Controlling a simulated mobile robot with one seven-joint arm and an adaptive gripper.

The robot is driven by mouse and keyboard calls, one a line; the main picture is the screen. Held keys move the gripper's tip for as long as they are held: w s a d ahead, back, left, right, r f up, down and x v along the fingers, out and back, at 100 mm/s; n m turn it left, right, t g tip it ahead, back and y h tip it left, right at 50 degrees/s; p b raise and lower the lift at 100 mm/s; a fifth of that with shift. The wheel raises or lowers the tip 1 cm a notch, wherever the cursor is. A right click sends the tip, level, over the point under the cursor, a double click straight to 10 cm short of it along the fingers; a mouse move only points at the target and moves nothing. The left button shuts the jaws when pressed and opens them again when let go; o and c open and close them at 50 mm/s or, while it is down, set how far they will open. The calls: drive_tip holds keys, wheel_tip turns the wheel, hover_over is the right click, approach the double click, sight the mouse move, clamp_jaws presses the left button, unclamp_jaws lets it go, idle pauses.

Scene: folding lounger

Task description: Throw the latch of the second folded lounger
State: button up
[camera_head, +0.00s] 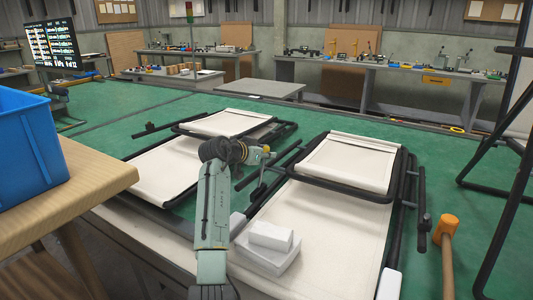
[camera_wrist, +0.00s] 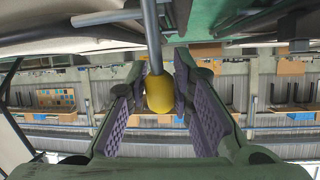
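Two folded loungers with cream fabric and black tube frames lie on the green surface, a left one (camera_head: 225,123) and a right one (camera_head: 345,160). A yellow knob (camera_head: 266,149) shows at the gap between them, near the right lounger's left rail. In the wrist view the yellow knob (camera_wrist: 160,93) sits on the end of a grey rod (camera_wrist: 151,38). My gripper (camera_wrist: 160,85) is open, with its ribbed pads on both sides of the knob and a narrow gap visible. In the head view my gripper (camera_head: 255,153) partly hides the rod and the latch's mounting.
White blocks (camera_head: 270,237) lie on the right lounger's near fabric. An orange-headed mallet (camera_head: 446,232) is at right, beside a black frame (camera_head: 505,190). A blue bin (camera_head: 30,140) stands on a wooden table (camera_head: 95,180) at left. Workbenches line the back wall.

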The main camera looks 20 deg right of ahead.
drive_tip(key=o, duration=0.4)
drive_tip(key=v, duration=1.2)
